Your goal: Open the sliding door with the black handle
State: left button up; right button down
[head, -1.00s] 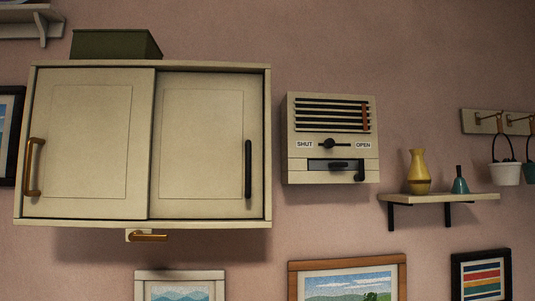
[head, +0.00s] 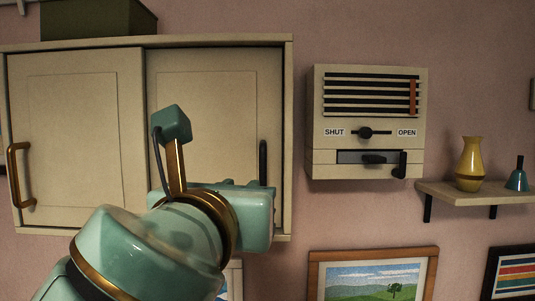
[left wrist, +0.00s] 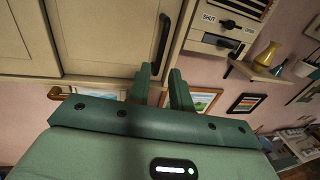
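The cream wall cabinet has two sliding doors. The right door (head: 210,100) carries the upright black handle (head: 263,158) near its right edge. This door is shut, and its left edge lies behind the left door (head: 80,130). My left gripper (left wrist: 160,72) is open and empty in the left wrist view, its two fingers apart. There the black handle (left wrist: 163,42) lies just beyond the fingertips, with no visible contact. In the head view my left arm covers the lower part of the right door and the handle's lower end; the fingertips are hidden. My right gripper is not in view.
The left door has a brass handle (head: 20,175). A cream vent box (head: 365,120) with a SHUT/OPEN slider and a black lever hangs right of the cabinet. A shelf (head: 470,190) with a yellow vase stands farther right. Framed pictures (head: 372,275) hang below.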

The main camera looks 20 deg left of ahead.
pick_arm(q)
jog(key=p, duration=0.9)
send_near(262, 170)
jog(key=w, duration=0.8)
jog(key=w+a+p, duration=0.1)
jog(key=w, duration=0.3)
jog(key=shift+w+a, duration=0.1)
jog(key=shift+w, duration=0.15)
jog(key=shift+c, duration=0.3)
grip_shut()
